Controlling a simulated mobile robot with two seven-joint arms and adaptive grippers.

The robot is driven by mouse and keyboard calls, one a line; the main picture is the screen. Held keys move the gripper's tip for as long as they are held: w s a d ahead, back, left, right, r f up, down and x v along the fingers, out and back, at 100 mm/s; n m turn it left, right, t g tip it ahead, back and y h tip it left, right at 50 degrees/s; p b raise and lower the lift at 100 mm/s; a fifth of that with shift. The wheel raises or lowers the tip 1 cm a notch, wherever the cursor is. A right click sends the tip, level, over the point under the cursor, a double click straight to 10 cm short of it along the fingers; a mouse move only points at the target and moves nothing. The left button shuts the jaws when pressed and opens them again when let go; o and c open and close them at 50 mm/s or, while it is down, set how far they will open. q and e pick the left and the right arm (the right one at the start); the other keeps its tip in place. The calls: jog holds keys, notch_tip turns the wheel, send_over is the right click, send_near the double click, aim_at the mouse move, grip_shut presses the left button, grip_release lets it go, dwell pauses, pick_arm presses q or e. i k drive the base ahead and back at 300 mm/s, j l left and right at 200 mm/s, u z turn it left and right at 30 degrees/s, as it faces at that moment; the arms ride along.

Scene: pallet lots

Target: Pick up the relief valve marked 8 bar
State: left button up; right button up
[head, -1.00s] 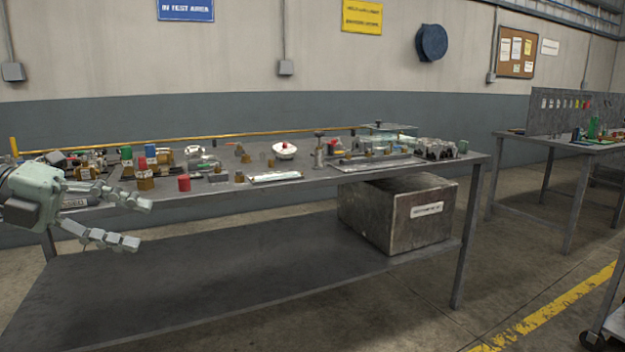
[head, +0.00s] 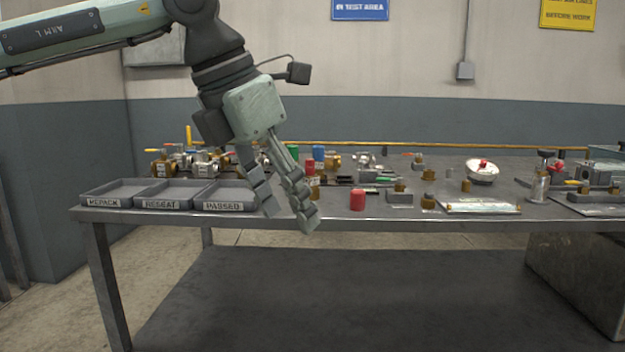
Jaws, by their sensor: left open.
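My left gripper (head: 291,216) is open and empty. It points down at the front edge of the workbench (head: 420,225), just right of the tray marked PASSED. Several small brass and capped fittings stand on the bench behind and to the right of it, among them a red-capped piece (head: 357,200) and a brass piece with a blue top (head: 318,155). No 8 bar marking can be read at this size, so I cannot tell which piece is that relief valve. My gripper hides part of the bench behind it. My right gripper is not in view.
Three grey trays stand at the bench's left end, marked REPACK (head: 108,192), RESEAT (head: 160,193) and PASSED (head: 222,197). Brass valves (head: 165,168) stand behind them. A white dish (head: 482,171) and a paper sheet (head: 480,206) lie to the right.

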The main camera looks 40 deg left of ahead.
aim_at(311, 178)
jog(key=i+j, duration=0.95)
